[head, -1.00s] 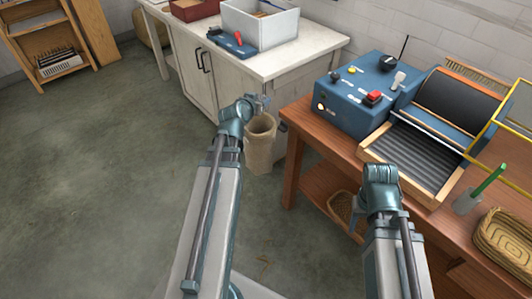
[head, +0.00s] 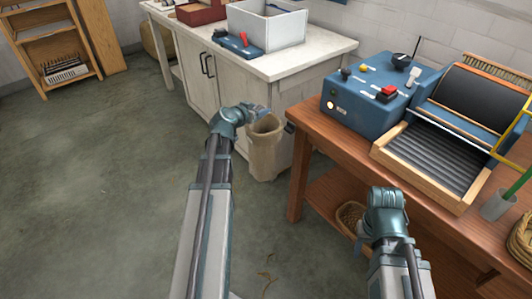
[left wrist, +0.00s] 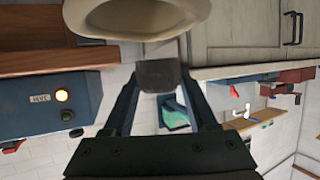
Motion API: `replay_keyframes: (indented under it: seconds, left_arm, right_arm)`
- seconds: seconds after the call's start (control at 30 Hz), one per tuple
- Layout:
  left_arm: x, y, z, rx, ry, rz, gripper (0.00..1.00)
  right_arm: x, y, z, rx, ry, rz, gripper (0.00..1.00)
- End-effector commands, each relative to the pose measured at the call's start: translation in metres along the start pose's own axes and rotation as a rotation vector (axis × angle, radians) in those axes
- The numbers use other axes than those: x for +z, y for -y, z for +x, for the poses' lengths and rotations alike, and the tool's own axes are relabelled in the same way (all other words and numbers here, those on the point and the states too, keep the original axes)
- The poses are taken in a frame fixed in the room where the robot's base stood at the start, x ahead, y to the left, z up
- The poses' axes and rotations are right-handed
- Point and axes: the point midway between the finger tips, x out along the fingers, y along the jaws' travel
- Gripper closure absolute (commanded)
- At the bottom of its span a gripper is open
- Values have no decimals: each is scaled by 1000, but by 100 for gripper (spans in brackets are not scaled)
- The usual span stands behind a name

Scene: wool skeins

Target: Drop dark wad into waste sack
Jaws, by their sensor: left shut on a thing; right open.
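The dark wad (left wrist: 158,75) is pinched between the fingertips of my left gripper in the left wrist view. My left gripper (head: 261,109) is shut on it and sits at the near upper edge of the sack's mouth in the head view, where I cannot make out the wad. The beige waste sack (head: 265,158) stands open on the floor between the white cabinet and the wooden bench. Its pale rim (left wrist: 140,33) fills the top of the left wrist view, close to the wad. My right gripper (head: 366,240) is open, mostly hidden below its wrist beside the bench.
The white cabinet (head: 240,105) stands behind the sack, with a white box (head: 275,30) on top. The wooden bench (head: 335,150) at right carries a blue control box (head: 375,110) and a ribbed drum machine (head: 440,160). The floor at left is clear.

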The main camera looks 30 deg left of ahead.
Motion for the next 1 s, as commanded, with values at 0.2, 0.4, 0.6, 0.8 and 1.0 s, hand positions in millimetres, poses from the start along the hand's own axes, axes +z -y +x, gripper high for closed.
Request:
replay_keyframes:
  seconds: [0.2,0.4,0.6,0.8,1.0]
  left_arm:
    - [27,0,11,0,0,0,93]
    - [45,0,19,0,0,0,93]
    - [47,0,19,0,0,0,93]
    - [46,0,19,0,0,0,33]
    - [46,0,19,0,0,0,7]
  right_arm:
    - [-2,3,29,0,0,0,50]
    - [-3,4,48,2,0,-1,50]
    - [-3,4,50,3,0,-1,50]
    - [-3,4,49,3,0,-1,50]
    - [-3,4,49,3,0,-1,50]
